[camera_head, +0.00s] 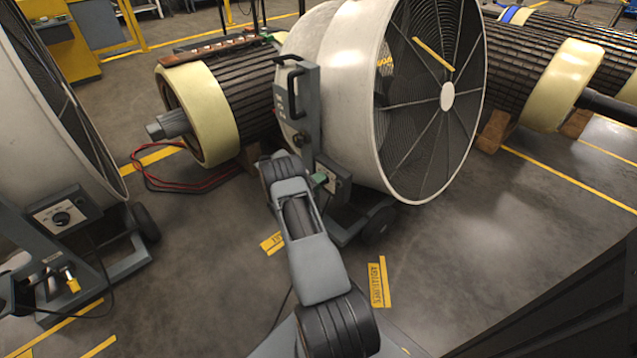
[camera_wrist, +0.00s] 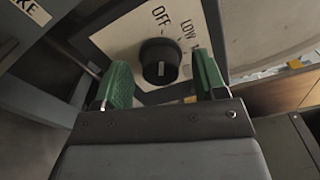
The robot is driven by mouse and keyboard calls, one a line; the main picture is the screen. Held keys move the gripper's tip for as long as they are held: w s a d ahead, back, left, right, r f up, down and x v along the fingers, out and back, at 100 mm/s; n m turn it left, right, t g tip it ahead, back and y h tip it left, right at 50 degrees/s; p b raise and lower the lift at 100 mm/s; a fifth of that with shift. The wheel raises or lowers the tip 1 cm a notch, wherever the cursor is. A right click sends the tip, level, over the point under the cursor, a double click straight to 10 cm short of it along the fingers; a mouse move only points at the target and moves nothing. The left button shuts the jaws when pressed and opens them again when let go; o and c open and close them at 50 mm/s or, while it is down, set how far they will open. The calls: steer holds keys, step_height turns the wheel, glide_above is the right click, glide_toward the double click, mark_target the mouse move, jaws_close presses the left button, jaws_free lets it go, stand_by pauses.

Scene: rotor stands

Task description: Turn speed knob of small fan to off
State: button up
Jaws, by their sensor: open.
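The drum fan (camera_head: 345,90) stands in the middle of the head view, with a control box (camera_head: 338,186) low on its near side. My gripper (camera_head: 320,179) is at that box. In the wrist view, my gripper (camera_wrist: 160,65) is open, its green fingers on either side of the black speed knob (camera_wrist: 160,60). A gap shows between each finger and the knob. The pale plate (camera_wrist: 130,42) reads OFF and LOW above the knob; more markings at right are partly hidden by the right finger. The knob has a short white mark; its exact setting is hard to tell.
Another fan (camera_head: 45,120) with its own knob plate (camera_head: 62,217) stands at the left. Ribbed rotors (camera_head: 250,100) lie behind and right. Red cables (camera_head: 185,185) lie on the floor. Open floor (camera_head: 480,240) is at the right.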

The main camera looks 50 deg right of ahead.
steer(key=a+p, duration=0.3)
steer(key=a, duration=1)
steer(key=shift+w+a, duration=0.25)
steer(key=shift+w, duration=0.2)
